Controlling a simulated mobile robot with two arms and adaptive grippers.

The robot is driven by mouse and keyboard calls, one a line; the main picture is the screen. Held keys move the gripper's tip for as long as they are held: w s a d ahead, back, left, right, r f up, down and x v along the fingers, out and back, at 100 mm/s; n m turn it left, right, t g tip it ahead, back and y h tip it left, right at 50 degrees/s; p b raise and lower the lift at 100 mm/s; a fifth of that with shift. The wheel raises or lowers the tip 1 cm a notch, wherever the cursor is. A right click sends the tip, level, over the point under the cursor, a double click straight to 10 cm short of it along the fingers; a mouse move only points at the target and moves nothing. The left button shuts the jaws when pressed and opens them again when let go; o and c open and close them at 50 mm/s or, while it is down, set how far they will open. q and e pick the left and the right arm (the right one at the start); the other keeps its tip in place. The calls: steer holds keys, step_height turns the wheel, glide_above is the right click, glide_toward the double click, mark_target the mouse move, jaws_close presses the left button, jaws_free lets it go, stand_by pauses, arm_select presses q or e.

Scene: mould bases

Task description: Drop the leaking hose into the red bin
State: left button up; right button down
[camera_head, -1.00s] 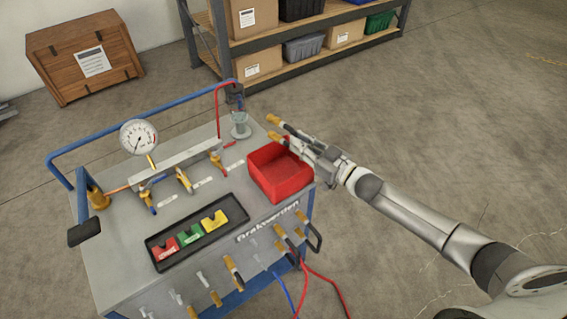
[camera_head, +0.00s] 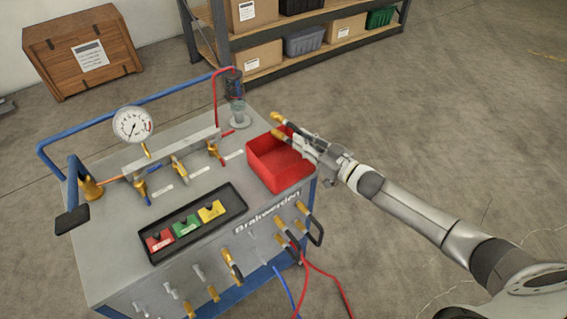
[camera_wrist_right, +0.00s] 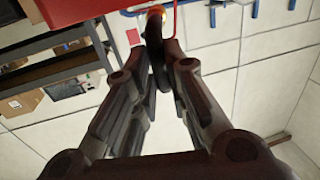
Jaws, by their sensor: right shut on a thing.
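The red bin (camera_head: 282,178) stands on the far right corner of the grey cart top, open and empty as far as I see. My right gripper (camera_head: 303,139) is at the bin's back right, its fingers pointing left. It is shut on a dark hose with two brass ends (camera_head: 278,117), which point left near the bin's back rim. In the right wrist view the fingers (camera_wrist_right: 158,65) close on the dark hose, with a brass end (camera_wrist_right: 155,12) at the top. I cannot see any leak. My left gripper is not in view.
Several similar hoses (camera_head: 313,232) hang at the cart's front. A black tray (camera_head: 225,213) with coloured blocks, a pressure gauge (camera_head: 133,125) and brass valves occupy the cart top (camera_head: 110,250). Open floor lies right.

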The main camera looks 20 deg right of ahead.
steer(key=shift+r, duration=0.1)
steer(key=c, duration=1.4)
jaws_free()
steer(key=shift+o, duration=0.2)
steer(key=shift+s, duration=0.1)
steer(key=v, duration=1.2)
